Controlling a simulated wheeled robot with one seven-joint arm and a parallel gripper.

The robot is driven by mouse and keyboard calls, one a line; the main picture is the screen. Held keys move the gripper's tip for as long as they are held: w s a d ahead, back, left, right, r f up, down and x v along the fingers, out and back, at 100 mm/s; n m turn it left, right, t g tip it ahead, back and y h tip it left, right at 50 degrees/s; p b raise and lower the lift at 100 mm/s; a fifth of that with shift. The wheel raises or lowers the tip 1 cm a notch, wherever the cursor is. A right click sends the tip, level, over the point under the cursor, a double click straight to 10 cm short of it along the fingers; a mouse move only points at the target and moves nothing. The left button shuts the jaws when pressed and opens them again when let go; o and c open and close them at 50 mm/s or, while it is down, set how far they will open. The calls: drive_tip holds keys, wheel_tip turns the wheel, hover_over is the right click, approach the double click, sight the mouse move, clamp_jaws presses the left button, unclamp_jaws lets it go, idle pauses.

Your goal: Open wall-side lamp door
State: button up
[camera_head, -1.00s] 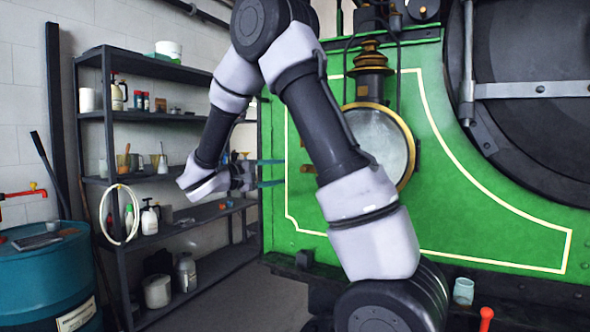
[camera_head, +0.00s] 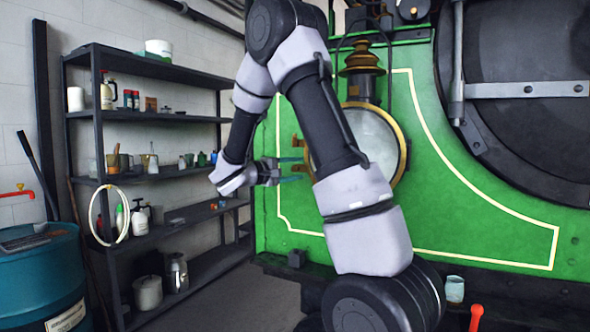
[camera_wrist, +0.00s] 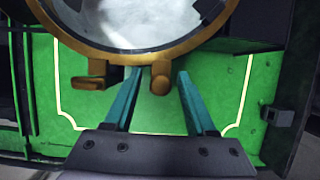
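The round lamp door has a brass rim (camera_head: 404,150) and pale glass (camera_head: 376,140). It sits on the green tram front and looks shut. Two brass tabs stick out at its left edge: an upper tab (camera_head: 297,142) and a lower tab (camera_head: 297,168). In the wrist view, the rim (camera_wrist: 140,57) is at the top, with one tab (camera_wrist: 88,82) left of my fingers and the other tab (camera_wrist: 160,84) between them. My gripper (camera_wrist: 160,71) is open, with its teal fingers on either side of that tab, apart from it. In the head view my gripper (camera_head: 291,169) is at the lamp's left; my arm partly hides the lamp.
A dark shelf unit (camera_head: 150,118) with bottles and jars stands along the wall at left. A blue drum (camera_head: 35,275) is at far left. A cup (camera_head: 455,289) and a red-handled lever (camera_head: 477,314) are at lower right. A dark block (camera_wrist: 278,116) shows on the wrist view's right.

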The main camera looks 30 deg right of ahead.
clamp_jaws()
drive_tip(key=shift+r, duration=0.1)
idle(1.1)
